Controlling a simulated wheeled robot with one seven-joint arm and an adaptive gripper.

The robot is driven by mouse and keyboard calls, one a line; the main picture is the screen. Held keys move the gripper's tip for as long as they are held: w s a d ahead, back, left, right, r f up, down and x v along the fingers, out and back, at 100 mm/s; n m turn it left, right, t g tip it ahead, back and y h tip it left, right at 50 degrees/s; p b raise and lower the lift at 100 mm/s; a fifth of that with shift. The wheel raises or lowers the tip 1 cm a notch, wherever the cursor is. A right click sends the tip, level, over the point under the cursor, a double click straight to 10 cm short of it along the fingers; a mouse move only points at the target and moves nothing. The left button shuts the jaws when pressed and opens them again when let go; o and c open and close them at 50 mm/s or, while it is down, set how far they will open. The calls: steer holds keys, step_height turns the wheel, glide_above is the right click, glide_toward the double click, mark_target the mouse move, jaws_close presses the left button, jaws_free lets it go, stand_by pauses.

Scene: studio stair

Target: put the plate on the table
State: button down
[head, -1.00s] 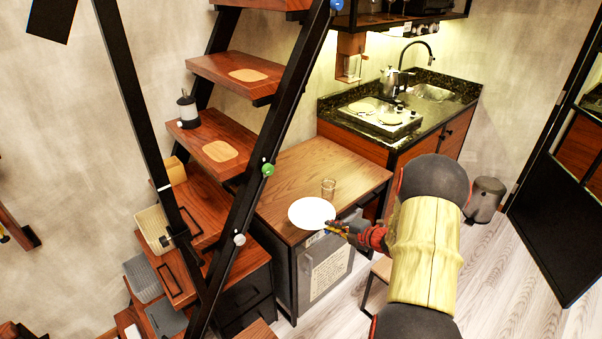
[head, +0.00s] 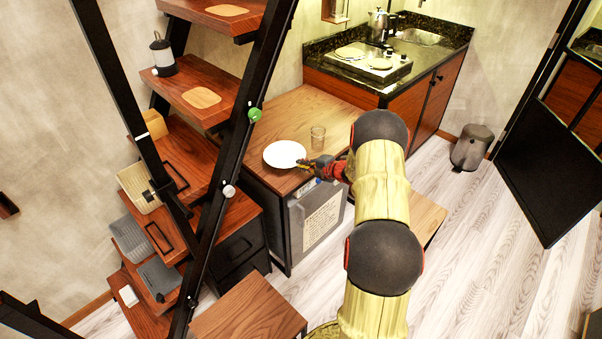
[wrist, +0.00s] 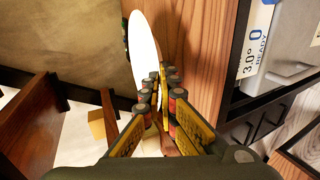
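The white round plate (head: 284,154) is over the near left part of the wooden table (head: 305,108). In the wrist view the plate (wrist: 144,45) shows as a narrow white oval running between the fingers. My gripper (head: 306,164) is at the plate's right rim, and in the wrist view its fingertips (wrist: 160,82) are closed about that rim. The table top (wrist: 195,50) is to the right of the plate there. I cannot tell whether the plate touches the table or is slightly above it. The fingers hide part of the rim.
A clear glass (head: 318,138) stands on the table just right of the plate. The black stair rail (head: 240,140) rises left of the table. A wooden stool (head: 425,218) is at the right, and a counter with a hob (head: 370,66) is behind. The table's back half is clear.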

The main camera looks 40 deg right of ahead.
mark_target(301, 174)
steer(key=shift+w+d+f, duration=0.1)
steer(key=shift+w+f, duration=0.25)
step_height(301, 174, down, 4)
steer(key=shift+w+d+r+b, duration=0.1)
steer(key=shift+w+r+b, duration=0.1)
steer(key=shift+b, duration=0.95)
steer(key=shift+r, duration=0.1)
steer(key=c, duration=2.3)
jaws_free()
